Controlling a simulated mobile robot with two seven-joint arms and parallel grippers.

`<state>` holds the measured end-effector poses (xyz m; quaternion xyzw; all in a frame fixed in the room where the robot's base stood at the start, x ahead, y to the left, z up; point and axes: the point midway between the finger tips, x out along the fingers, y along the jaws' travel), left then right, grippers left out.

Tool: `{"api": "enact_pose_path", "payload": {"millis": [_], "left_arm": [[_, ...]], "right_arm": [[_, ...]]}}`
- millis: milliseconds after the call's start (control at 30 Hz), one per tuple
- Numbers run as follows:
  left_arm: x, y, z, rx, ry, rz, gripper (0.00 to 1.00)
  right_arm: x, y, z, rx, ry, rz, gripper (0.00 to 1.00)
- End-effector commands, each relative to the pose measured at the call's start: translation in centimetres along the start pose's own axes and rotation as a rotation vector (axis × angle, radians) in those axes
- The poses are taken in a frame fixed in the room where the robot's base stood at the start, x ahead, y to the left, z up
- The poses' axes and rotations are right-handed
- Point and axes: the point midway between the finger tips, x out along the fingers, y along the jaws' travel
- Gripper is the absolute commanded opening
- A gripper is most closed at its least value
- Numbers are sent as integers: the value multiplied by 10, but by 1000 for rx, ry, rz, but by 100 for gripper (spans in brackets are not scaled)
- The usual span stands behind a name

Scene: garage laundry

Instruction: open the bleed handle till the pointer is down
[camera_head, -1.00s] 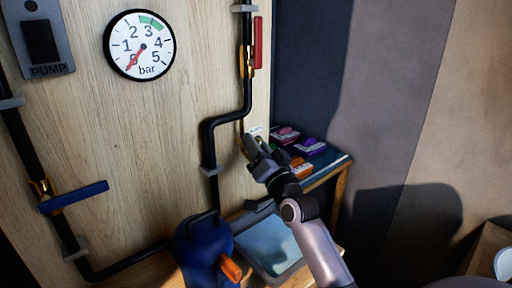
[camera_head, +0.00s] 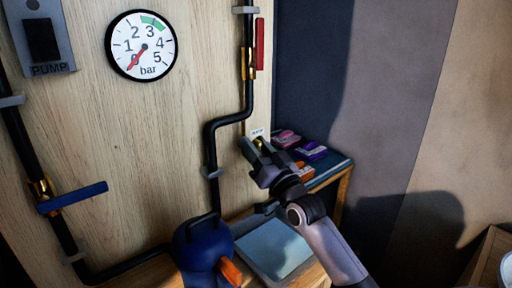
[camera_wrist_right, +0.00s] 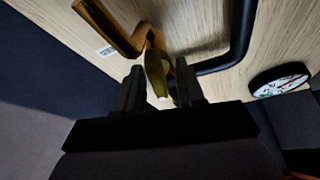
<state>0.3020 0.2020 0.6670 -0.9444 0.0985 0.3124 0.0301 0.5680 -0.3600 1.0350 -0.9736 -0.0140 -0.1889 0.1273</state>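The round gauge (camera_head: 141,46) hangs on the wooden panel. Its red pointer points down-left, at the 0 mark. The gauge also shows at the right of the wrist view (camera_wrist_right: 279,80). The bleed handle (camera_wrist_right: 158,72) is a brass-yellow piece at the pipe end, between my right fingers in the wrist view. My right gripper (camera_head: 262,154) is at the panel's right edge, largely hiding the handle in the head view. In the wrist view its fingers (camera_wrist_right: 160,88) stand apart, with small gaps beside the handle. My left gripper is not in view.
A red-handled valve (camera_head: 259,45) sits on the pipe above and a blue-handled valve (camera_head: 73,198) at left. A pump switch (camera_head: 42,38) is at upper left. A blue container (camera_head: 203,250) and a pale tray (camera_head: 273,248) stand below. Small coloured packs (camera_head: 312,150) lie on the shelf.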

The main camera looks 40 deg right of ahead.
Motion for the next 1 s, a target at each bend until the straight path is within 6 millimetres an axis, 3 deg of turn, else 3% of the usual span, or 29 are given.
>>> {"api": "enact_pose_path", "payload": {"millis": [167,633,1000], "left_arm": [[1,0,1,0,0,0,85],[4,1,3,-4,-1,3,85],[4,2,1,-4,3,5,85]], "right_arm": [[-6,0,1,1,-1,1,38],[-63,0,1,1,-2,0,38],[-72,0,0,0,0,0,38]]}}
